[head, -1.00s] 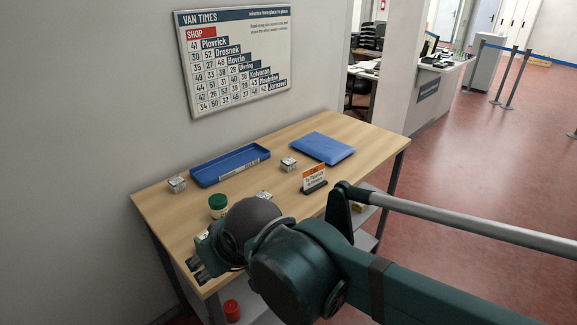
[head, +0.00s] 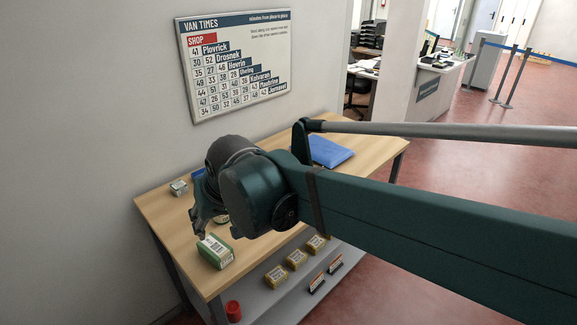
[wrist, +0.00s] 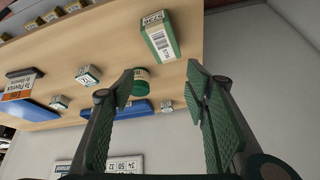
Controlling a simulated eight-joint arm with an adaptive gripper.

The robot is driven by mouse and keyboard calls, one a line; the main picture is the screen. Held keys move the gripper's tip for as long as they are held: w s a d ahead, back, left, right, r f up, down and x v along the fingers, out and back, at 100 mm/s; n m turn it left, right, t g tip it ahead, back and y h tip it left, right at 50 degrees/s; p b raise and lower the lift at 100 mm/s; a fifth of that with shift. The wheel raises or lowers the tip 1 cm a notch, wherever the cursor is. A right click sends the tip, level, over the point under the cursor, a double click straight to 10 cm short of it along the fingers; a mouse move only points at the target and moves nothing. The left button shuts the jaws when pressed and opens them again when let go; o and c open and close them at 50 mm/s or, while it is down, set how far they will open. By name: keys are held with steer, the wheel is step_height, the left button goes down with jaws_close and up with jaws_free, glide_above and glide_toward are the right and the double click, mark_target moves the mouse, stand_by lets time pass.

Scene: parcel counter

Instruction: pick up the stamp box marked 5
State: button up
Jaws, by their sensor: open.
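Small pale boxes stand on the wooden counter; I cannot read a 5 on any of them. In the wrist view one (wrist: 88,75) is left of my gripper (wrist: 160,79), a second (wrist: 59,102) is further left, and a third (wrist: 166,106) shows between the fingers, farther off. In the head view one small box (head: 178,187) stands at the counter's wall side; my arm hides the others. My gripper (head: 203,223) is open and empty above the counter, fingers apart. A green-lidded jar (wrist: 140,76) shows by the left finger.
A green-and-white barcoded carton (head: 215,251) stands near the counter's front edge, close to my gripper. Yellow boxes (head: 275,276) sit on the shelf below.

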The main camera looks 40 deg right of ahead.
steer(key=w+d+r+m+g+p, duration=0.2)
steer(key=w+d+m+p, duration=0.2)
steer(key=w+d, duration=0.55)
steer(key=w+d+r+m+g+p, duration=0.15)
steer(key=w+d+m+p, duration=0.45)
steer(key=d, duration=0.6)
steer(key=w+d+f+m+p, duration=0.1)
steer(key=d+f+p, duration=0.1)
steer(key=d, duration=0.6)
steer(key=w+d+f+m+g+p, duration=0.1)
steer(key=d+f, duration=0.3)
steer(key=d, duration=0.4)
steer(key=w+d+f+m+g+p, duration=0.1)
steer(key=w+d+f+m+p, duration=0.2)
steer(key=d, duration=0.5)
steer(key=shift+f+y+p, duration=0.2)
steer(key=shift+y+p, duration=0.1)
steer(key=shift+p, duration=0.1)
steer(key=shift+d+f, duration=0.45)
steer(key=shift+d, duration=0.15)
steer(key=shift+f, duration=1.3)
steer(key=shift+f, duration=2.6)
